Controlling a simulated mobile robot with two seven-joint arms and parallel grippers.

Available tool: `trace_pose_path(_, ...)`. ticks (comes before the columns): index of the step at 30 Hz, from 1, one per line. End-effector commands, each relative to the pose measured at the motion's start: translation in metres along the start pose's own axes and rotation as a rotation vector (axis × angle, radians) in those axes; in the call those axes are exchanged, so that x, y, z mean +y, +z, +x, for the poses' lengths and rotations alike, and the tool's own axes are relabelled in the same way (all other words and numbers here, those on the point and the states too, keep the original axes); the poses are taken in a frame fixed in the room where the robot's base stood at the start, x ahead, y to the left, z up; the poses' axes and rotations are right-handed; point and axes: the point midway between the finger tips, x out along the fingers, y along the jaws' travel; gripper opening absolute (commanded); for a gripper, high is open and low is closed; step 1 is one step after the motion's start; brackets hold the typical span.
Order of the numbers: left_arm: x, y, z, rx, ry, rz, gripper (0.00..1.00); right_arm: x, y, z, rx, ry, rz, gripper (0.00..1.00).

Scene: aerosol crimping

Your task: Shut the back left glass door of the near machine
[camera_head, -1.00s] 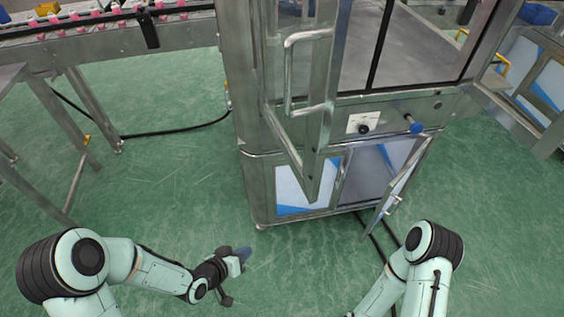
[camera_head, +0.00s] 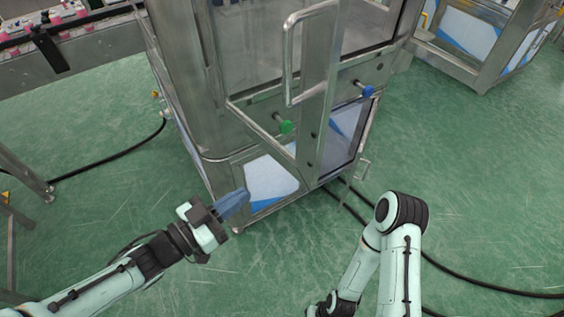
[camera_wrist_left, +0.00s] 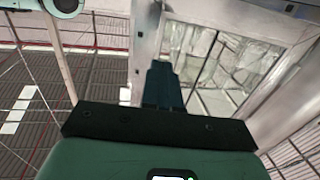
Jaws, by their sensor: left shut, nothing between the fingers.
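The near machine (camera_head: 185,75) is a steel cabinet with glass panels. A steel-framed door (camera_head: 318,85) with a long bar handle (camera_head: 289,60) stands swung out from it toward me. I cannot tell for sure that this is the back left door. My left gripper (camera_head: 243,194) is shut and empty, low in front of the machine's left lower panel, left of the open door and apart from its handle. Its blue fingers (camera_wrist_left: 163,85) point up at steel framing and glass in the left wrist view. My right arm is at the bottom, with its fingers not clearly seen.
A lower cabinet door (camera_head: 340,130) of the machine stands partly open, near green (camera_head: 286,127) and blue (camera_head: 367,90) knobs. A conveyor (camera_head: 70,50) runs at upper left. Black cables (camera_head: 480,285) cross the green floor. Open floor (camera_head: 470,190) lies to the right.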

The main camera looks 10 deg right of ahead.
Motion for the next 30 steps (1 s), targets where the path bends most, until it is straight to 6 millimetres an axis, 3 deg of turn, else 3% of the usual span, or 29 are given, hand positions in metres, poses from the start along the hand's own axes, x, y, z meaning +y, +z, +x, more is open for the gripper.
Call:
trace_pose_path(18,0.001,0.001,0.116,-0.001,0.002,-0.004,0.0,-0.001,0.0,-0.003,0.001,0.0,0.0,0.43)
trace_pose_path(24,0.0,0.001,0.132,-0.002,-0.001,-0.003,0.0,-0.002,-0.001,-0.004,0.002,-0.001,-0.001,0.43)
trace_pose_path(30,-0.001,0.001,0.134,-0.002,-0.002,-0.003,0.0,-0.002,-0.001,-0.004,0.002,-0.001,-0.001,0.43)
